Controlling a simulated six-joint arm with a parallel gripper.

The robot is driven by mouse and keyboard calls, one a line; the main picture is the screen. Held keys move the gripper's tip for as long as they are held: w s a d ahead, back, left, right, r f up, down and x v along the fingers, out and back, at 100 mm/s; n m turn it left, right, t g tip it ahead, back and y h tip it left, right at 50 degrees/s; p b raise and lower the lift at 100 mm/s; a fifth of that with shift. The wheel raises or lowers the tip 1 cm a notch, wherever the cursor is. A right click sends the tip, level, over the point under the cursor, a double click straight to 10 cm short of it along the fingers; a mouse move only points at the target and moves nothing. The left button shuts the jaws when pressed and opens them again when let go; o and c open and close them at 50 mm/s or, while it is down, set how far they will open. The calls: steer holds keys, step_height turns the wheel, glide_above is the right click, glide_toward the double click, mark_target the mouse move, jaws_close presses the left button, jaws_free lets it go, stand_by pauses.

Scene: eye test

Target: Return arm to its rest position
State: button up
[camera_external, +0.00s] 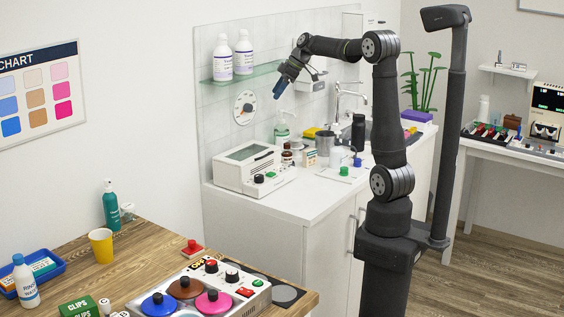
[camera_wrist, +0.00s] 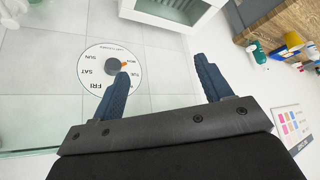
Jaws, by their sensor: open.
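My gripper (camera_external: 279,90) is raised in front of the tiled wall, above the white counter, with its blue fingers pointing down and to the left. In the wrist view my gripper (camera_wrist: 163,66) has its two blue fingers spread wide apart, with nothing between them. The round weekday dial (camera_wrist: 98,84) with a dark knob shows on the wall behind the left finger, which partly covers it. The dial is also left of my gripper in the external view (camera_external: 237,113). My arm is bent, its upper part reaching left from the column.
A glass shelf (camera_external: 216,80) with two white bottles (camera_external: 243,55) is left of my gripper. A white wall box (camera_external: 311,79) is close beside it. A white device (camera_external: 245,169), a tap (camera_external: 345,91) and small containers stand on the counter (camera_external: 287,205). A wooden table (camera_external: 145,262) is at the front left.

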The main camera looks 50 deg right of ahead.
steer(key=a+r+n+g+y, duration=0.1)
steer(key=a+r+n, duration=0.1)
steer(key=a, duration=0.6)
steer(key=shift+a+r+n, duration=0.15)
steer(key=shift+a+n, duration=0.25)
steer(key=shift+n, duration=0.1)
steer(key=shift+s, duration=0.1)
